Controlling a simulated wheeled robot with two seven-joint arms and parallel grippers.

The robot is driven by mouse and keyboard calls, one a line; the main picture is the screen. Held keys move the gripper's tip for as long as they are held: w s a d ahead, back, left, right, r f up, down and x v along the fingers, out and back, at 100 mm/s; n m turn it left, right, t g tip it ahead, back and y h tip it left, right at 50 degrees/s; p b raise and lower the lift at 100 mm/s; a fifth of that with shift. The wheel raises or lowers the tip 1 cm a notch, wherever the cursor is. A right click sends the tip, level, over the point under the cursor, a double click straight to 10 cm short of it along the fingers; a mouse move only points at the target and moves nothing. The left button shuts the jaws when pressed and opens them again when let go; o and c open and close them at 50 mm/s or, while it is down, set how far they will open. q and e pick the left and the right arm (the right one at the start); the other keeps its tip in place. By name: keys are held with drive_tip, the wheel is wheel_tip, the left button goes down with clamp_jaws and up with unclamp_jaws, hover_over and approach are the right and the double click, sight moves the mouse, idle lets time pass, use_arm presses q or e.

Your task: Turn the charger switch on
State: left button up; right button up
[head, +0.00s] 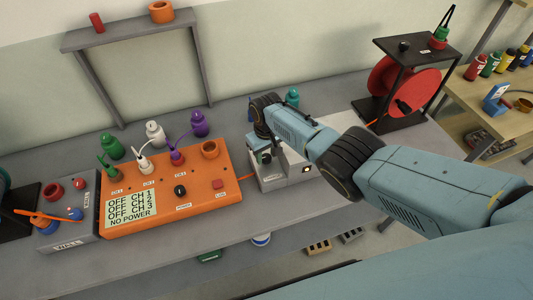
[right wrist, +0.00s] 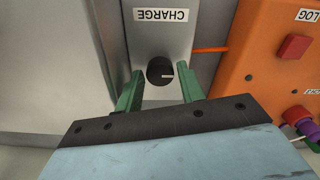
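My left gripper is not in view.
An orange panel (head: 216,192) stands left of the charger, its display reading OFF for several channels and NO POWER. An orange cable (right wrist: 210,50) joins the two. A black stand with a red reel (head: 422,88) is to the right. The front bench strip is clear.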

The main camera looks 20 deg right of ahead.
drive_tip(key=shift+o, duration=1.1)
drive_tip(key=shift+f+n, duration=0.1)
drive_tip(key=shift+n, duration=0.2)
